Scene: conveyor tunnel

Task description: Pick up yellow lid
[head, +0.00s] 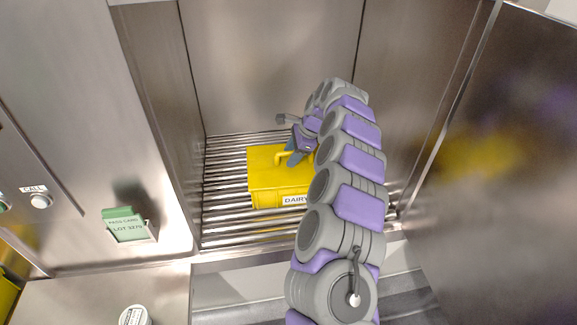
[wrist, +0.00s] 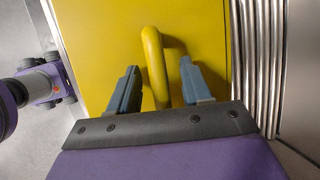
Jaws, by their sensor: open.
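The yellow lid (head: 265,168) is on top of a yellow crate (head: 267,198) marked "DAIRY", which rests on metal rollers inside the tunnel. A raised yellow handle (head: 284,157) stands on the lid; it also shows in the wrist view (wrist: 153,60). My gripper (wrist: 160,80) is open above the lid, with one grey-blue finger on each side of the handle. In the head view my gripper (head: 291,157) is at the handle, and my arm hides the right part of the lid and crate.
Steel walls (head: 270,60) enclose the roller bed (head: 222,190) at the back and sides. A green and white lot card (head: 125,225) and a call button (head: 40,201) are on the left panel. A white round container (head: 135,316) stands at the bottom left.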

